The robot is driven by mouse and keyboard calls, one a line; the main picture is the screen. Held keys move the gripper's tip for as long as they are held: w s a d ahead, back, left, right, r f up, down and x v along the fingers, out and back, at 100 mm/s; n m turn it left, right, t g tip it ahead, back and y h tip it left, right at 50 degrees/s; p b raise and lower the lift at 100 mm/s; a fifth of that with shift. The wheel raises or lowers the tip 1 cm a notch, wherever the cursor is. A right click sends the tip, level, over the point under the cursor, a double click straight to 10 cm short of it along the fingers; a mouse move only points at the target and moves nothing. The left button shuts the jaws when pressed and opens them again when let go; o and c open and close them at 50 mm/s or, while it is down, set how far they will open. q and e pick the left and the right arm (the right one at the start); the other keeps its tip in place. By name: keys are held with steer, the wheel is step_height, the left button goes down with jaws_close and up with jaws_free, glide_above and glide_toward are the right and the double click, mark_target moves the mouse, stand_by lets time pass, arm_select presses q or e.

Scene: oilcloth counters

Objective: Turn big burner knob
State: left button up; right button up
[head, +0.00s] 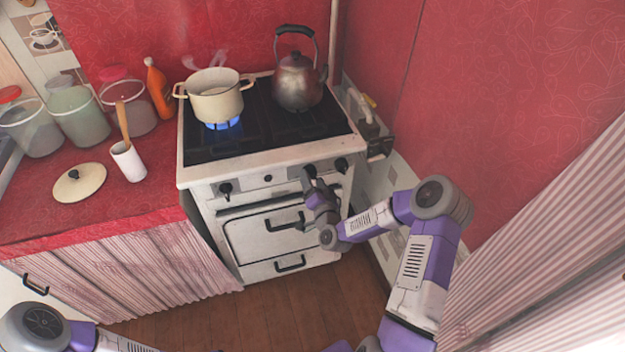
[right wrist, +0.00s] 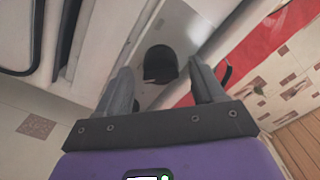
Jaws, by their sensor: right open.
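The white stove (head: 200,181) has several black knobs along its front panel: a left knob (head: 225,187), a knob by my right gripper (head: 309,172) and a far-right knob (head: 341,164). I cannot tell which one is the big burner knob. My right gripper (head: 315,186) is at the panel, just in front of the second knob from the right, partly covering it. In the right wrist view a black knob (right wrist: 160,64) shows between the two open, apart fingers. Contact is not clear. My left arm shows at the bottom left; its gripper is out of view.
A steaming cream pot (head: 216,104) stands over a blue flame (head: 222,125). A metal kettle (head: 298,82) stands at the back right. Oven handles (head: 286,222) stick out below the panel. Jars, an orange bottle (head: 157,90) and a lid (head: 80,182) crowd the left counter.

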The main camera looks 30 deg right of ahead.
steer(key=p+v, duration=0.1)
steer(key=v, duration=0.6)
